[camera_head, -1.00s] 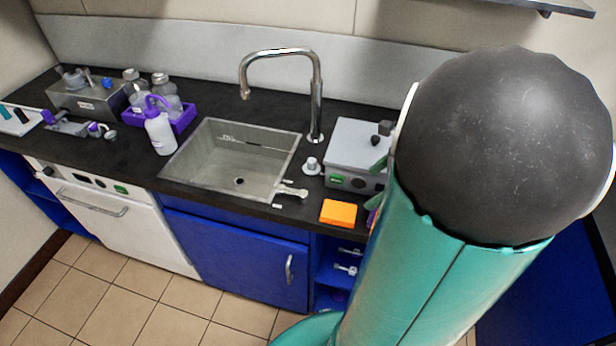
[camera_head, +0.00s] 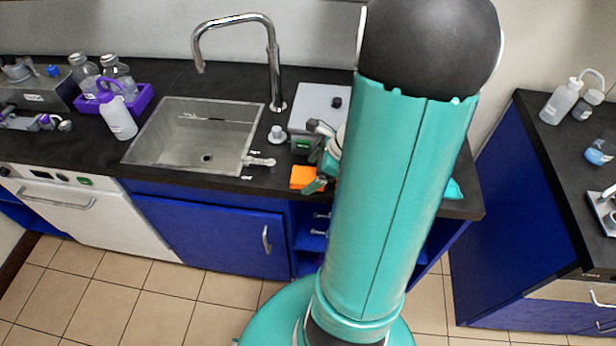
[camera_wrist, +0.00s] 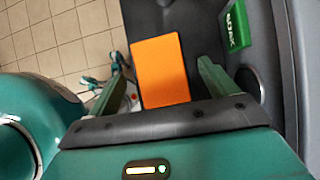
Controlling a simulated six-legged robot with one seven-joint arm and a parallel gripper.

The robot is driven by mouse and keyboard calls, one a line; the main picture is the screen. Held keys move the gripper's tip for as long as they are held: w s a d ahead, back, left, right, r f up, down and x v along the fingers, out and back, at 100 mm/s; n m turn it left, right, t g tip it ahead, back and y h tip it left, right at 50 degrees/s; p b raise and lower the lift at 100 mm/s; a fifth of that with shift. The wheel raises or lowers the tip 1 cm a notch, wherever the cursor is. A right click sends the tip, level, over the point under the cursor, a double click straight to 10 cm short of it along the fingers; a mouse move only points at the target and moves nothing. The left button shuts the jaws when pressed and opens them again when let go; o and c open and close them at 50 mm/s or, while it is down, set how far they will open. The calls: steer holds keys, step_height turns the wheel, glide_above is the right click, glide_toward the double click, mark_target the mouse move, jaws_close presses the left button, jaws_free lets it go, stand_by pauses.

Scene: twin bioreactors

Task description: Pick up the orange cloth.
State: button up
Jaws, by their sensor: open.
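The orange cloth (camera_head: 303,177) is a flat folded rectangle on the dark counter, near its front edge and right of the sink. In the wrist view the cloth (camera_wrist: 160,70) lies beyond and partly between my two green fingers. My gripper (camera_wrist: 160,82) is open, with one finger on each side of the cloth's near end. In the head view my gripper (camera_head: 320,168) is at the cloth's right side, partly covering it. I cannot tell whether the fingers touch the cloth.
A grey box device (camera_head: 318,108) stands just behind the cloth. The sink (camera_head: 190,135) with a tall faucet (camera_head: 274,60) is to the left. A purple tray (camera_head: 140,100) with bottles is farther left. Another blue-fronted counter (camera_head: 535,180) stands at the right.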

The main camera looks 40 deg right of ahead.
steer(key=shift+w+a+f, duration=0.15)
steer(key=shift+w+f, duration=0.1)
steer(key=shift+f, duration=0.15)
steer(key=shift+c, duration=0.5)
steer(key=c, duration=1)
steer(key=shift+o, duration=0.2)
